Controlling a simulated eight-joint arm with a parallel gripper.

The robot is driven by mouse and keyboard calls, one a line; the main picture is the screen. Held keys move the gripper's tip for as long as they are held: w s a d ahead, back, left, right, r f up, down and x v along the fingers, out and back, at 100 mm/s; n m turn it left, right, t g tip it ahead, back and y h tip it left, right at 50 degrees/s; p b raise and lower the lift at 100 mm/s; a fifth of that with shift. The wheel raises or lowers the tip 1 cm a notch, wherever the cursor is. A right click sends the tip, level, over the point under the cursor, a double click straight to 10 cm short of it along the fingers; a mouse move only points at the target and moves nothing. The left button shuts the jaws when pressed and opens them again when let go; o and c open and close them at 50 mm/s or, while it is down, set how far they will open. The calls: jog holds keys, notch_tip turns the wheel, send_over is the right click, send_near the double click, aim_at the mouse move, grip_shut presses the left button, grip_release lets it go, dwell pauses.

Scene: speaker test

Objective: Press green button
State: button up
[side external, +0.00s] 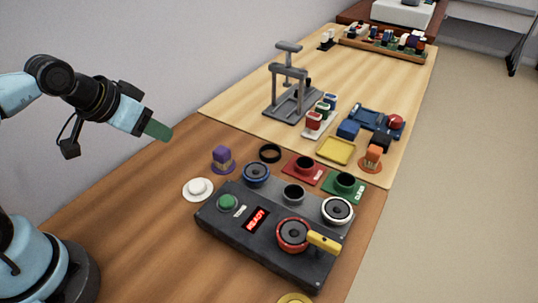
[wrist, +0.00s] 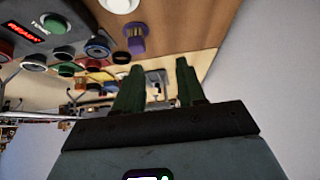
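The green button (side external: 228,202) sits at the left end of the dark control panel (side external: 222,227), beside a small label and a red-lit display (side external: 256,220). In the wrist view the green button (wrist: 55,23) is at the upper left, next to the red display (wrist: 22,33). My gripper (side external: 159,131) is up in the air to the left of and above the panel, apart from the button. In the wrist view its two green fingers (wrist: 158,80) stand apart with nothing between them.
A white round button (side external: 198,188) and a purple piece (side external: 223,158) stand near the panel's left end. The panel also bears a red dial with a yellow lever (side external: 323,242). Coloured sockets and a grey stand (side external: 288,85) are behind. Bare wood lies at front left.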

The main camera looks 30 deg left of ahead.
grip_shut()
dwell(1.5)
